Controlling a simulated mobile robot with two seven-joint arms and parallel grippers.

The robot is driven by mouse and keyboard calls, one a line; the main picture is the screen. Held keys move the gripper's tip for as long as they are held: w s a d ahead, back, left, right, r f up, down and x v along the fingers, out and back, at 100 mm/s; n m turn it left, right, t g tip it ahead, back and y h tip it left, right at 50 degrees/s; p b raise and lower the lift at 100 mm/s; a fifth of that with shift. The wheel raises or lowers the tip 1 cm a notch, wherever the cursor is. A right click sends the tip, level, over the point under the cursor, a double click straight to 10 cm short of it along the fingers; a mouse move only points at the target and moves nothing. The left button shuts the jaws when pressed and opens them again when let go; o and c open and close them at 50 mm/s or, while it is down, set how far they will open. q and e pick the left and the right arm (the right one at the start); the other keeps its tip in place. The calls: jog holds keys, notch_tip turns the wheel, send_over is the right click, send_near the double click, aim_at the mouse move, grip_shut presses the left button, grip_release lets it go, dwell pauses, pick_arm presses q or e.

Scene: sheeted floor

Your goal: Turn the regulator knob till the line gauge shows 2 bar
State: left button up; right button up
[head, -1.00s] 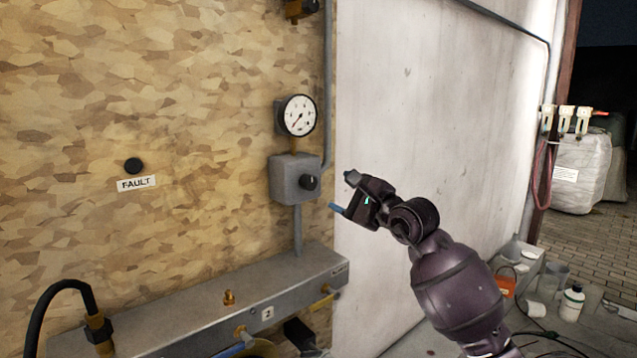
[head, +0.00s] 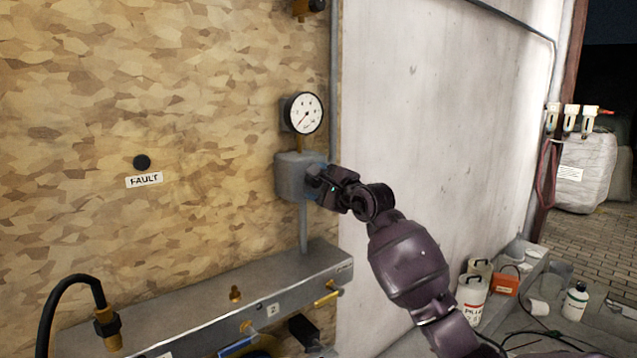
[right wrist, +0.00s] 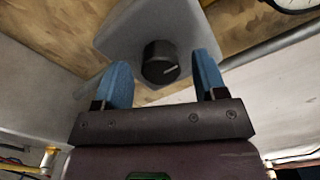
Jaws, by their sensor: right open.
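The line gauge (head: 304,113) is a round white dial on the chipboard wall, above the grey regulator box (head: 289,176). Its needle points to the lower left; the numbers are too small to read. The regulator knob (right wrist: 160,62) is black with a pale mark, on the box front in the right wrist view; in the head view my gripper hides it. My right gripper (head: 318,183) is at the box's right side. In the right wrist view its blue fingers (right wrist: 165,80) are open, one on each side of the knob, with gaps showing. My left gripper is not in view.
A grey manifold rail (head: 200,318) with brass fittings runs below the regulator. A black button (head: 142,162) with a FAULT label (head: 144,180) is to the left. A black hose (head: 68,283) curves at lower left. Bottles (head: 574,301) stand on the floor at right.

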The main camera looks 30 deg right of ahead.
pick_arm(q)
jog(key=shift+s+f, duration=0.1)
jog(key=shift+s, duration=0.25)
pick_arm(e)
jog(key=shift+w, duration=0.25)
jog(key=c, duration=0.9)
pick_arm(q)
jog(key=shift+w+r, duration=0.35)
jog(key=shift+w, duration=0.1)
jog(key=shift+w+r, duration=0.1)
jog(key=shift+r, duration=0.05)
